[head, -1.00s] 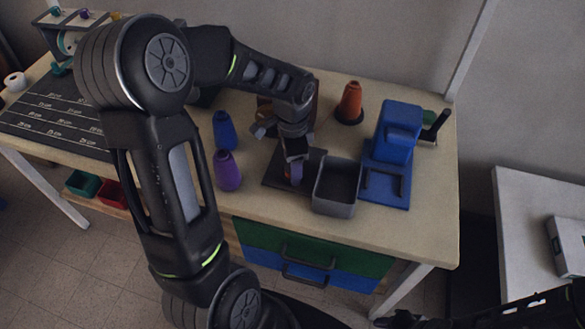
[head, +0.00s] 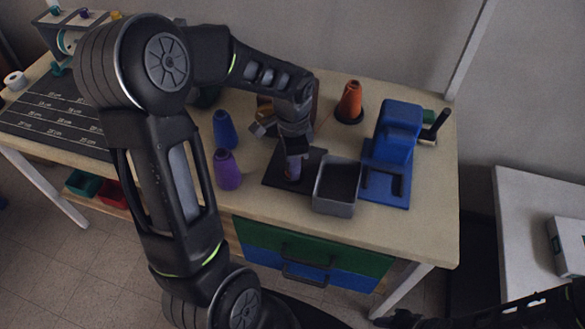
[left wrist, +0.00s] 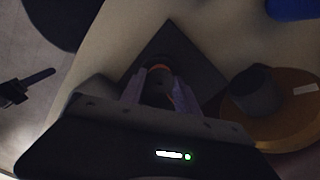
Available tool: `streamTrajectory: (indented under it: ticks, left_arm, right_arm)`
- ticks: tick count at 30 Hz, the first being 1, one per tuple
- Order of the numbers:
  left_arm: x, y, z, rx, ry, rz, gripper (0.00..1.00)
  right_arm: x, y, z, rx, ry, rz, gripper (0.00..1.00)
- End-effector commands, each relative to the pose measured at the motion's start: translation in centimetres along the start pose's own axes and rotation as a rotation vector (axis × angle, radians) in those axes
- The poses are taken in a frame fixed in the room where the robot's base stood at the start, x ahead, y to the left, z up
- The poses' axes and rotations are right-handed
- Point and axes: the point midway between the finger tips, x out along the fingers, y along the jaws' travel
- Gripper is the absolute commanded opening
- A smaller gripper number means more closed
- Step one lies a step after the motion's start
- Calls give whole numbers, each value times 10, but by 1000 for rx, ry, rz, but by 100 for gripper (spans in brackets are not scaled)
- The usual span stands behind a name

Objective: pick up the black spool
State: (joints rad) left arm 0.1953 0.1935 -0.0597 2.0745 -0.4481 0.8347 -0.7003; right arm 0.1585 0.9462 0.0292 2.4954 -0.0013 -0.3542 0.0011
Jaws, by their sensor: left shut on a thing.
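My left gripper (head: 293,173) points down over the dark square mat (head: 272,178) on the bench. In the left wrist view its purple-tinted fingers (left wrist: 160,95) stand on both sides of a dark round piece with an orange rim, which I take as the black spool (left wrist: 158,84). The gripper is shut on it. The spool is over the mat; I cannot tell whether it touches it. In the head view the fingers hide most of the spool. My right arm shows dark at the bottom right; its jaws are too dark to read.
A grey open bin (head: 336,188) stands right beside the mat, with a blue stand (head: 392,150) farther right. Purple (head: 227,170) and blue (head: 224,130) cones stand left, an orange cone (head: 350,101) behind. A dark cylinder (left wrist: 253,92) sits on a round wooden piece near the gripper.

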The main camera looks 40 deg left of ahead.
Motion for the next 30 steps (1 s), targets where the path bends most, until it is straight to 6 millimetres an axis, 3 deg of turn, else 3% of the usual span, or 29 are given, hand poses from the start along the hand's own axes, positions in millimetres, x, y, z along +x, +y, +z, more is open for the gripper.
streamTrajectory:
  ticks: [7,17,23,30]
  left_arm:
    - [0,0,0,0,0,0,0]
    - [-4,0,0,0,1,-2,0]
    - [-30,-1,-1,-1,4,-5,0]
    - [-77,-1,-1,1,3,-4,0]
  right_arm:
    - [0,0,0,0,0,0,36]
    - [0,0,0,0,0,0,36]
    - [2,1,0,0,0,0,36]
    - [5,2,0,0,0,0,36]
